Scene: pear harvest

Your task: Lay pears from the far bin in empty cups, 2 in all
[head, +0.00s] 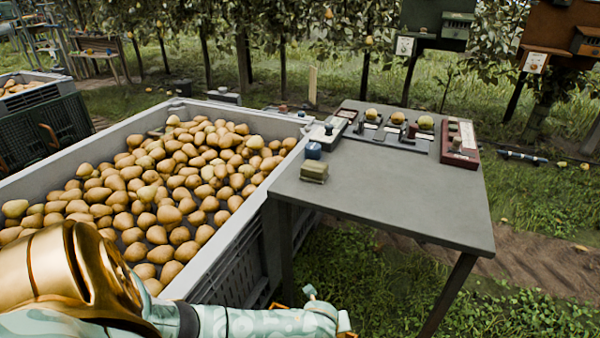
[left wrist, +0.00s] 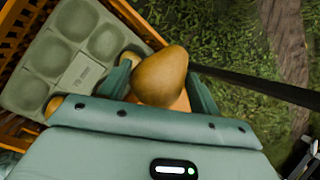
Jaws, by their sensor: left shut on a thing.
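My left gripper (left wrist: 160,84) is shut on a brown-yellow pear (left wrist: 160,72) in the left wrist view. Just left of it is a grey moulded cup tray (left wrist: 68,72) inside an orange crate (left wrist: 20,38). Several cups in view are empty. One pear (left wrist: 54,103) lies at the tray's lower left, partly hidden by my gripper. Another rounded tan shape shows beside the left finger, mostly covered. In the head view, a large grey bin (head: 232,262) is full of pears (head: 165,180). My left arm crosses below it; its gripper is not clear there. My right gripper is not in view.
A grey table (head: 390,195) stands right of the bin, with several small devices and pears along its back edge. A small box (head: 314,171) is at its left edge. Another pear bin (head: 35,95) is at far left. Grass lies below.

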